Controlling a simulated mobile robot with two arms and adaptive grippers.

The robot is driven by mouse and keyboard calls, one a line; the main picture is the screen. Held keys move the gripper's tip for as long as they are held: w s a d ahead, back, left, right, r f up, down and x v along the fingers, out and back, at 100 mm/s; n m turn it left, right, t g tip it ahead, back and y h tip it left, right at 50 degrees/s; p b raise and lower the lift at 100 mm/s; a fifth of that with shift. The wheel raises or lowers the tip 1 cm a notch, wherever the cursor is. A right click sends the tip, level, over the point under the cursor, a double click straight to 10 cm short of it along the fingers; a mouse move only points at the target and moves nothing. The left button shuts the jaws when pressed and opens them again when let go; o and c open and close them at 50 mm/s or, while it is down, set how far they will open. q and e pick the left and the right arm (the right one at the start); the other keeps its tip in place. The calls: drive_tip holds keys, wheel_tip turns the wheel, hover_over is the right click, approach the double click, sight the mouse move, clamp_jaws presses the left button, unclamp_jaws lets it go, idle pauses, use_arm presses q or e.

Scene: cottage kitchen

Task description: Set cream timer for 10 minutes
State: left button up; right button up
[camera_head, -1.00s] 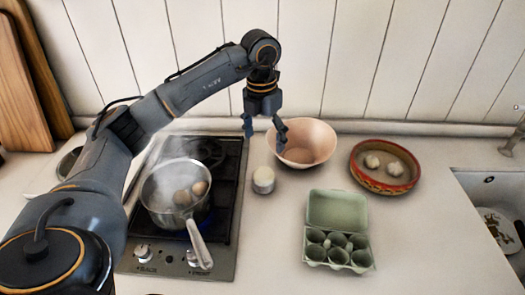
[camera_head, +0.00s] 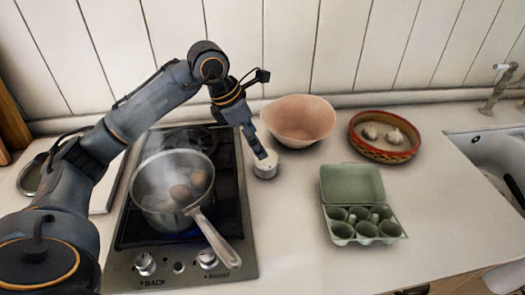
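The cream timer (camera_head: 266,168), a small round piece with a pale top and a metallic-looking side, stands on the counter just right of the stove. My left gripper (camera_head: 259,150) points down at it from above, with its fingertips at the timer's top edge. Whether they touch it is unclear. The fingers overlap in this view, so the gap between them is hidden. The timer's markings are too small to read. My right gripper is not in view.
A steaming pot (camera_head: 172,190) with eggs stands on the stove (camera_head: 140,245), its handle towards the front right. A pink bowl (camera_head: 299,121) is close behind the timer. A green egg carton (camera_head: 352,184) and a red-rimmed dish (camera_head: 384,136) stand right. The front counter is clear.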

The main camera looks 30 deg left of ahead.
use_arm(q)
drive_tip(key=x, duration=0.4)
drive_tip(key=shift+f, duration=0.15)
drive_tip(key=shift+w+d+f, duration=0.15)
drive_tip(key=shift+f, duration=0.4)
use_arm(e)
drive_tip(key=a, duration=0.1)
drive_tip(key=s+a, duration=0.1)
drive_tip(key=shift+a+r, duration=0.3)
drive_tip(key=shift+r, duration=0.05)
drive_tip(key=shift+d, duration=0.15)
